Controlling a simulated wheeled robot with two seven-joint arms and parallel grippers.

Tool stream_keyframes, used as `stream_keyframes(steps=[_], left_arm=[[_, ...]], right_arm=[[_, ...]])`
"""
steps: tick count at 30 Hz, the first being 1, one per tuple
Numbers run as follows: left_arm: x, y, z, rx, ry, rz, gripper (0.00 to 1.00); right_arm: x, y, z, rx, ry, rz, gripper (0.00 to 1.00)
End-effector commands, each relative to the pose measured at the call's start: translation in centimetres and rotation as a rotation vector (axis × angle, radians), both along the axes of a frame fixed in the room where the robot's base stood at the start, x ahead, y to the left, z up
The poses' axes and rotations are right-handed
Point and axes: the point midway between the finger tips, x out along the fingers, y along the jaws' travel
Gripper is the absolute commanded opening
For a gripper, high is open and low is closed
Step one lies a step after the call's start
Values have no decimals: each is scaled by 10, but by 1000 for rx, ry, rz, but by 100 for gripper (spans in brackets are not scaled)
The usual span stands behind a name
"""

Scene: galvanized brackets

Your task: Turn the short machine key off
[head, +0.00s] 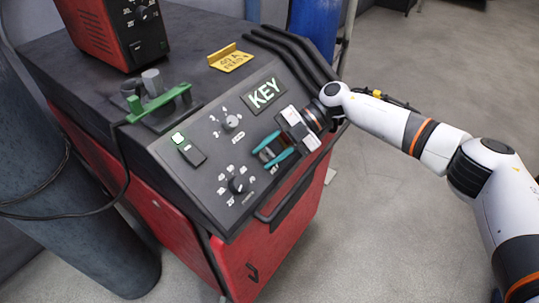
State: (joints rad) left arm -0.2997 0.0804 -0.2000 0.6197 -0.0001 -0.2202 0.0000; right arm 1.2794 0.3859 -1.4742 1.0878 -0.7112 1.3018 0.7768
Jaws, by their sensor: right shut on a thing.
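The machine's sloping dark control panel (204,180) faces me, with a lit KEY sign (265,92) near its upper right. My right gripper (264,155) reaches in from the right, with its two teal fingers against the panel below the sign. It is shut on the short machine key. The key is mostly hidden between the fingers, so I cannot tell its turn angle. My left gripper is not in view.
Two round knobs (232,122) and (238,185) and a dark rocker switch (192,153) sit left of the gripper. A front handle bar (290,197) runs below. A green clamp (160,102) and a yellow tag (231,60) lie on top. A gas cylinder (70,200) stands left.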

Motion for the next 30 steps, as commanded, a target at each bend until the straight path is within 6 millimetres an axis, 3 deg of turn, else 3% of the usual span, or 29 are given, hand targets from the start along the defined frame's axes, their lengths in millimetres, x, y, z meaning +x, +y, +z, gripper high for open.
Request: stream_keyframes(steps=[18,19,22,30], left_arm=[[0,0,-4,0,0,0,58],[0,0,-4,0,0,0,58],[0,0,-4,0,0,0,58],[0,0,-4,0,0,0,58]], right_arm=[[-1,0,0,-14,-18,33,10],[-1,0,0,-14,-18,33,38],[-1,0,0,-14,-18,32,54],[0,0,0,-14,-18,30,55]])
